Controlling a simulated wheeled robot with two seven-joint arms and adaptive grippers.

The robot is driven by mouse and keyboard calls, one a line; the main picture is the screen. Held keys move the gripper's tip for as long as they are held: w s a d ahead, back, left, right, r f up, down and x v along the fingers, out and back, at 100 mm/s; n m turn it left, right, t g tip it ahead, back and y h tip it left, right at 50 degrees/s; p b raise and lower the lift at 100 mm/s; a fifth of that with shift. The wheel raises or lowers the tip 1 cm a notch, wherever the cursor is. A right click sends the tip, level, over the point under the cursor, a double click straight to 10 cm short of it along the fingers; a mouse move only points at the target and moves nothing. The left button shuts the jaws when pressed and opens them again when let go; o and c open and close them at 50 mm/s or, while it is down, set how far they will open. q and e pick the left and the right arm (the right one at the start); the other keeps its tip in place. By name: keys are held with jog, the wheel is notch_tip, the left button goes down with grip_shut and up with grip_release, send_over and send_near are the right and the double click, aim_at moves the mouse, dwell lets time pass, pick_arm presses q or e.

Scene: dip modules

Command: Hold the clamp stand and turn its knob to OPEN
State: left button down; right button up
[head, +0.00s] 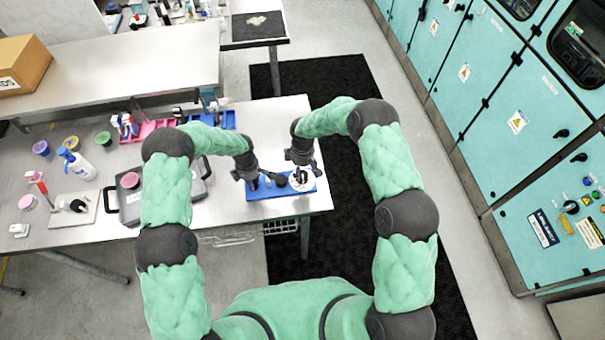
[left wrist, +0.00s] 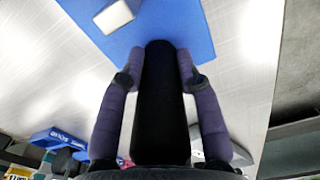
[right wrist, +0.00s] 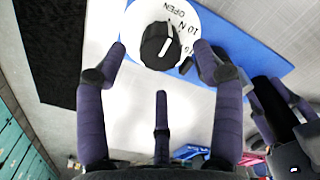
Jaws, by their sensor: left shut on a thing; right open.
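The clamp stand's blue base (head: 256,213) lies flat near the table's right end; it also shows in the left wrist view (left wrist: 205,42). My left gripper (head: 262,182) is shut on the stand's thick black grip (left wrist: 160,95), one finger along each side. A white dial (right wrist: 137,22) with "OPEN" and "10 N" lettering sits on the base. Its black knob (right wrist: 158,50) carries a white pointer line aimed toward the top of the right wrist view, close to the lettering. My right gripper (right wrist: 160,49) is open above the dial, with the knob between its fingertips, apparently without gripping.
A grey block (left wrist: 115,15) is on the blue base. Teal cabinets (head: 500,110) stand at right across a dark floor mat (head: 350,150).

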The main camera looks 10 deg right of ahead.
aim_at(303, 174)
notch_tip(303, 174, up, 7)
jog(key=shift+r, duration=0.2)
dwell(0.4)
pick_arm(q)
jog(key=c, duration=0.8)
grip_release()
jog(key=shift+r+p, duration=0.7)
jog(key=shift+r, duration=3.05)
pick_arm(e)
jog(key=shift+r, duration=0.7)
pick_arm(q)
jog(key=shift+r, duration=0.1)
